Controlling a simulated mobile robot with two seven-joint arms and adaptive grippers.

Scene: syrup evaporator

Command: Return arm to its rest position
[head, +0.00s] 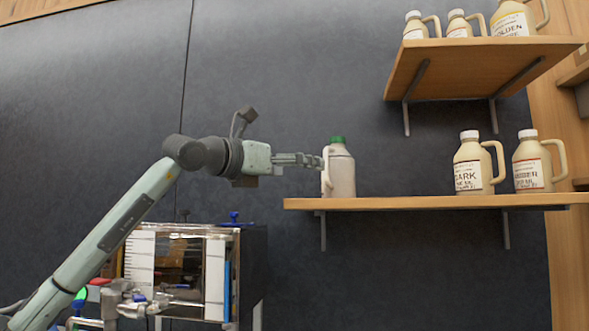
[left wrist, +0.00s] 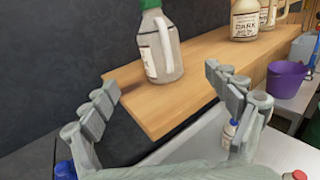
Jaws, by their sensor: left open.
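My left arm reaches up from the lower left in the head view, and its gripper (head: 318,160) is level with the lower shelf, by its left end. A pale jug with a green cap (head: 342,172) stands upright on that shelf, just at the fingertips. In the left wrist view the gripper (left wrist: 165,88) is open, its fingers spread wide with nothing between them. The green-capped jug (left wrist: 163,48) stands beyond the fingers, on the wooden shelf (left wrist: 150,112). In the head view I cannot tell whether the fingers touch it. My right gripper is not in view.
The lower shelf (head: 420,203) also holds a jug labelled dark (head: 470,165) and another labelled jug (head: 531,165). An upper shelf (head: 470,62) with several jugs hangs above. The evaporator (head: 245,265) stands below the arm. A purple bucket (left wrist: 289,79) is at the right.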

